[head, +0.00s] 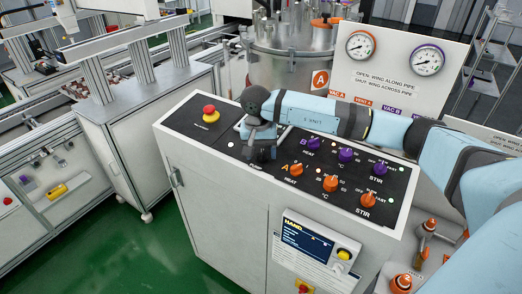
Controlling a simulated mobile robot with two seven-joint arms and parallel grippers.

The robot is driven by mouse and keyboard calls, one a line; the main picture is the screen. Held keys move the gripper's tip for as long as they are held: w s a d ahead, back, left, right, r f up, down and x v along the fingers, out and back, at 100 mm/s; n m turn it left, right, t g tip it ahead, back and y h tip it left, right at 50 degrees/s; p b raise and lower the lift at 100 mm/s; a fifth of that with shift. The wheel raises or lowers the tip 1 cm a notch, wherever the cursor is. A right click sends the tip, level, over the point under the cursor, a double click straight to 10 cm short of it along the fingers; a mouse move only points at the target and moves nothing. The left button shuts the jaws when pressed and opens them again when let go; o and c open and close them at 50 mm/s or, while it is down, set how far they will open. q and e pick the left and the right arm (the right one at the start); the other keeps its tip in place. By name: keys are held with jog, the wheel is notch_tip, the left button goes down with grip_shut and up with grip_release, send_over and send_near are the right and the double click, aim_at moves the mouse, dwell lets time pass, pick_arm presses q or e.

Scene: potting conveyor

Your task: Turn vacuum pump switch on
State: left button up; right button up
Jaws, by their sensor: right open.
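The black control panel (183,121) lies on top of a white cabinet. My right gripper (260,155) points down over the panel's left-middle part, between the red stop button and the knobs. It is open, with its fingers close above or at the panel; I cannot tell whether they touch it. The pump switch cannot be made out; the gripper covers that part of the panel, where a small, partly hidden label shows just below the fingers. My left gripper is not in view.
The red emergency stop (209,113) stands left of the gripper. Orange knobs (330,183) and purple knobs (345,155) stand close on its right. A steel vessel (290,65) stands behind, with two gauges (360,44) (427,60) at the right. A handheld display (307,241) hangs on the cabinet front.

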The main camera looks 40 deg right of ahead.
jog(key=c, duration=0.9)
jog(key=shift+f+m+b, duration=0.15)
jog(key=shift+m+b, duration=0.75)
jog(key=shift+b, duration=0.15)
jog(key=m+b, duration=0.2)
jog(key=shift+m+t, duration=0.3)
jog(key=m+b, duration=0.3)
jog(key=shift+y, duration=0.3)
jog(key=shift+m+t+b, duration=0.5)
jog(key=shift+m+b, duration=0.6)
jog(key=shift+m, duration=1)
jog(key=shift+r, duration=0.2)
